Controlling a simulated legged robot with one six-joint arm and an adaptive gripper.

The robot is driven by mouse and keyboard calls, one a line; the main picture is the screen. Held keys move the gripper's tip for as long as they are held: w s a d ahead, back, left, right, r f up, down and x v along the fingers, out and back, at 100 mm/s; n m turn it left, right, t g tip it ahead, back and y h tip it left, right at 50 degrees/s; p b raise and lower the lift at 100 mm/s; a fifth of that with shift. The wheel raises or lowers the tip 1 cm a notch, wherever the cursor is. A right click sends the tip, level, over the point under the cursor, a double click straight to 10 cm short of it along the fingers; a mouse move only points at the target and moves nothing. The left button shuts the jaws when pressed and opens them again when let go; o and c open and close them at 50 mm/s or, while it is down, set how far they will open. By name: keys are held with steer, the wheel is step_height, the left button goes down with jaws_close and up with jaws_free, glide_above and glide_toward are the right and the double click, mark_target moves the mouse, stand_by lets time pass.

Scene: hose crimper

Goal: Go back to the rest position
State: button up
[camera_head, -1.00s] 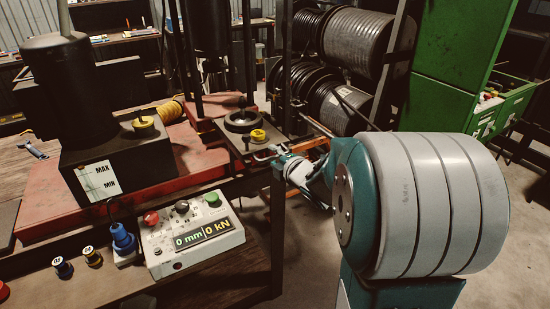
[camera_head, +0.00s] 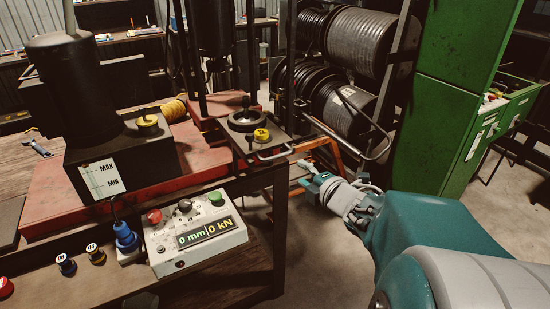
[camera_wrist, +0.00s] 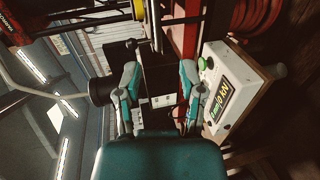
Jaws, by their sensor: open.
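My teal gripper (camera_head: 313,178) is in the middle of the head view, in the air to the right of the press bench. It is apart from the metal handle (camera_head: 275,154) on the plate with the round knob (camera_head: 246,119). In the wrist view my gripper (camera_wrist: 160,78) shows two spread fingers with nothing between them. The control box (camera_head: 176,256) sits on the bench, and its display reads 0 mm and 0 kN. It also shows in the wrist view (camera_wrist: 213,65), to the right of the fingers.
A black tank (camera_head: 70,85) stands on the bench at left. Blue and yellow caps lie near the bench front. Hose reels (camera_head: 370,42) stand behind my arm, and a green cabinet (camera_head: 455,100) stands at right. Concrete floor (camera_head: 335,250) is free below my gripper.

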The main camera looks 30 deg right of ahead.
stand_by(0.4)
steer(key=s+a+f+m+g, duration=0.1)
steer(key=s+a+m+g, duration=0.8)
steer(key=s+a+m, duration=0.5)
steer(key=a+m, duration=0.3)
steer(key=m, duration=0.1)
steer(key=shift+s+a+g, duration=0.15)
steer(key=shift+a+g, duration=0.05)
steer(key=shift+g, duration=0.2)
